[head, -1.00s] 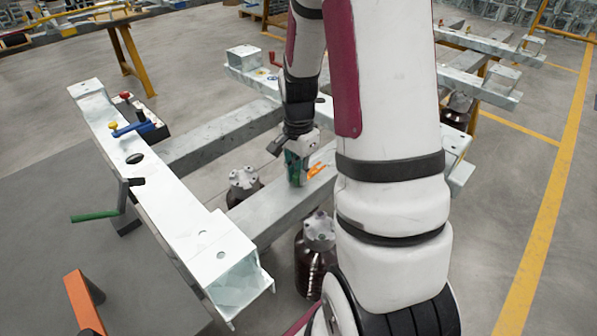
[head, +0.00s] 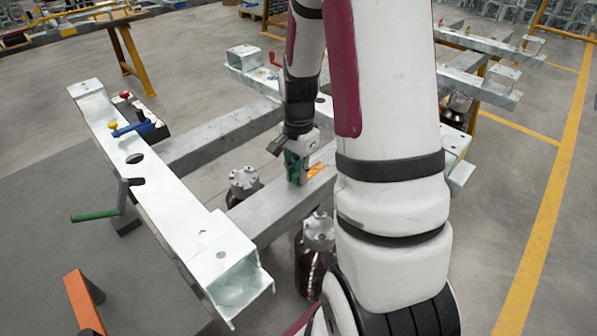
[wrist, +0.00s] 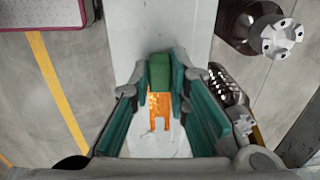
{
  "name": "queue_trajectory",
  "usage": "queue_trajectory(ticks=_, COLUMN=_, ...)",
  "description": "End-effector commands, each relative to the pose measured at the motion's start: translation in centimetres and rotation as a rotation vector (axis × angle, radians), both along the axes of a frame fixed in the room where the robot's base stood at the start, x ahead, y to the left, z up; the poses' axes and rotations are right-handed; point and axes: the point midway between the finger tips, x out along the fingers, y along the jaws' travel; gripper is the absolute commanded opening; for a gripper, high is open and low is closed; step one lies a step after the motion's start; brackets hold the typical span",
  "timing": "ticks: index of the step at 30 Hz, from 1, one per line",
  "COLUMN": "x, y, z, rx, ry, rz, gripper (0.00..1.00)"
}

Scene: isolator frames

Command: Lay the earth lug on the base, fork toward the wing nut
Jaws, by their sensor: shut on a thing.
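The earth lug shows in the wrist view as an orange two-pronged fork (wrist: 159,104) with a green sleeve (wrist: 159,72). My gripper (wrist: 162,80) is shut on the lug by its sleeve, between teal finger pads. The fork prongs point toward the bottom of the wrist view, over a pale steel beam (wrist: 165,30). In the head view my gripper (head: 297,170) is low over the crossbeam (head: 262,212), and the orange fork (head: 316,169) sticks out to its right. I cannot tell whether the lug touches the beam. I cannot make out the wing nut.
Dark insulators with grey metal caps (head: 244,178) (head: 318,232) stand on both sides of the crossbeam. A near steel beam (head: 165,190) carries a green-handled crank (head: 105,215) and a small block with coloured levers (head: 135,120). My arm hides part of the right side.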

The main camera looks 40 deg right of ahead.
Motion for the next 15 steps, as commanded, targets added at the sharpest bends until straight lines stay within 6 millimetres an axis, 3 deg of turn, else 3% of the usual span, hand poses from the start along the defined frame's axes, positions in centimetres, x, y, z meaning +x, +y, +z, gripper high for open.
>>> queue_trajectory(ticks=15, x=-0.02, y=0.01, z=0.67, rx=0.0, ry=0.0, rz=0.001, gripper=0.0)
